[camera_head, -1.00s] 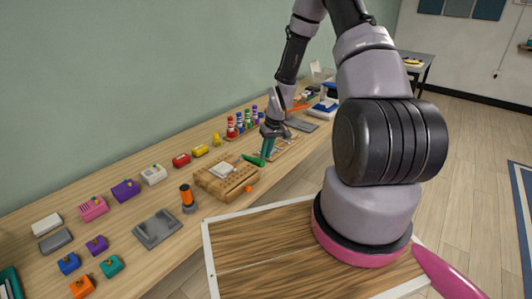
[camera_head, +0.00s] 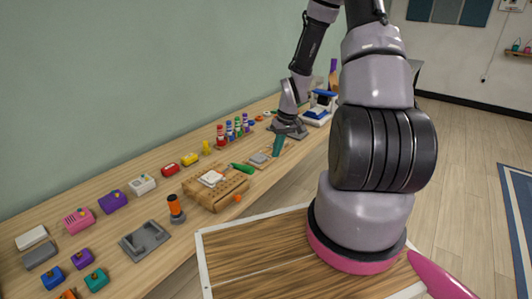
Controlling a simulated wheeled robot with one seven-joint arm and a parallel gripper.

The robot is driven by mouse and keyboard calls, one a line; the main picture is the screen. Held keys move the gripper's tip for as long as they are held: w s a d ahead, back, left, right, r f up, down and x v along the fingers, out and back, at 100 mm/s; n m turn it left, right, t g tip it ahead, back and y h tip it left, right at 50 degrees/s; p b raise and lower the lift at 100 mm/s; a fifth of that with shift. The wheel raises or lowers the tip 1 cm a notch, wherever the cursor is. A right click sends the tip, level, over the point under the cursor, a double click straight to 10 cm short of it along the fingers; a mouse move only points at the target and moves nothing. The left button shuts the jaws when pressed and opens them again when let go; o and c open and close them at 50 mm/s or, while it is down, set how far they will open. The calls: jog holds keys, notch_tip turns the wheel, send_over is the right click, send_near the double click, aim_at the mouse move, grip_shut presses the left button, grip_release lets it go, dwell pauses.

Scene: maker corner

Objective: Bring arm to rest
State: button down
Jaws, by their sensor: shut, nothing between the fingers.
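My arm rises from its pink-ringed base and bends over toward the workbench. My gripper (camera_head: 278,152) is at its end, pointing down, with teal fingers together and nothing seen between them. It hangs above or just in front of the bench's front edge, right of a small mat with a grey piece (camera_head: 259,158); its exact height is hard to tell. The long wooden workbench (camera_head: 150,219) runs along the green wall.
A wooden block (camera_head: 203,195) with a white piece on top and a green tool (camera_head: 242,167) lie left of my gripper. An orange-topped cylinder (camera_head: 175,208), a grey holder (camera_head: 145,239) and several coloured bottles (camera_head: 229,132) stand on the bench.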

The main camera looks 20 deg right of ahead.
jog(key=shift+s+d+r, duration=0.25)
jog(key=shift+s+d, duration=0.2)
jog(key=s+a+r+m+t+h, duration=0.1)
jog(key=s+r, duration=0.1)
jog(key=r, duration=1)
jog(key=s+a+r+m+t+h, duration=0.1)
jog(key=s+r+m+t, duration=0.1)
jog(key=r, duration=1)
jog(key=s+a+r+m+t+y, duration=0.1)
jog(key=s+a+r, duration=0.1)
jog(key=s+r, duration=0.6)
jog(key=s+a+r+m+t+y, duration=0.1)
jog(key=s+a+r, duration=0.2)
jog(key=s+r, duration=0.4)
jog(key=shift+s+r+m+t, duration=0.4)
jog(key=shift+r, duration=0.1)
